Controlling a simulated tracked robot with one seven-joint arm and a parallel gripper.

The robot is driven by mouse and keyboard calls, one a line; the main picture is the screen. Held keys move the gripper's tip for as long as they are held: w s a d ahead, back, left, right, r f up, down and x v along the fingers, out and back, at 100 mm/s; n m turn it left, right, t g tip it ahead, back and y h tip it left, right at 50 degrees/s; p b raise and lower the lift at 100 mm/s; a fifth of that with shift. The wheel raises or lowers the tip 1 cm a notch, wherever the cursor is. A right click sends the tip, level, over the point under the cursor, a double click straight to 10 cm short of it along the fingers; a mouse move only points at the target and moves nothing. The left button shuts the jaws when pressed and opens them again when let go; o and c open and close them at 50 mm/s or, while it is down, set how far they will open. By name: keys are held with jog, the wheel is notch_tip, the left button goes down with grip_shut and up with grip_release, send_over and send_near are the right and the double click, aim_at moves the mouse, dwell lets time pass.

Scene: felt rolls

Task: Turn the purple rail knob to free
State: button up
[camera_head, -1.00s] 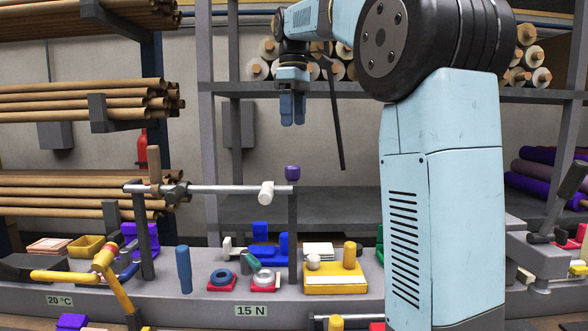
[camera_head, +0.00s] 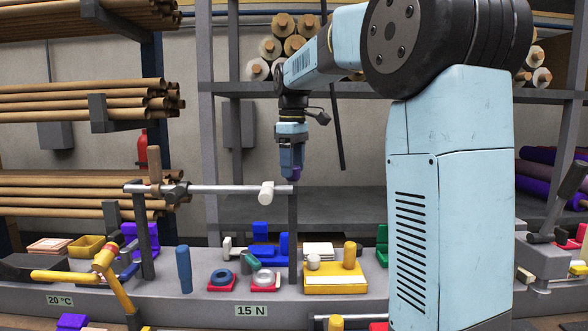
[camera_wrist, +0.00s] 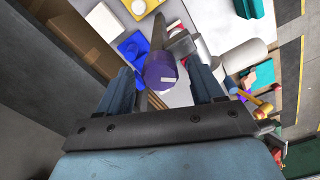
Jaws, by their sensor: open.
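The purple rail knob (camera_wrist: 160,71) sits on top of the right post (camera_head: 293,235) of the metal rail (camera_head: 225,189). The gripper also shows in the wrist view (camera_wrist: 163,85). The fingers stand apart on either side of the knob; I cannot tell whether either touches it. In the head view the fingers hide most of the knob.
A white cylinder (camera_head: 266,192) on the rail is close to the left of my gripper. A dark clamp with a brown handle (camera_head: 154,165) is farther left. A yellow tray (camera_head: 335,283), a blue block (camera_head: 268,254) and red pads lie on the bench below.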

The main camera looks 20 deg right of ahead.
jog(key=shift+f, duration=0.65)
jog(key=shift+c, duration=0.4)
jog(key=c, duration=0.9)
jog(key=shift+d, duration=0.1)
jog(key=shift+c, duration=0.4)
jog(key=shift+m, duration=0.4)
jog(key=m, duration=0.5)
jog(key=shift+m, duration=0.3)
jog(key=m, duration=0.6)
jog(key=shift+m, duration=0.4)
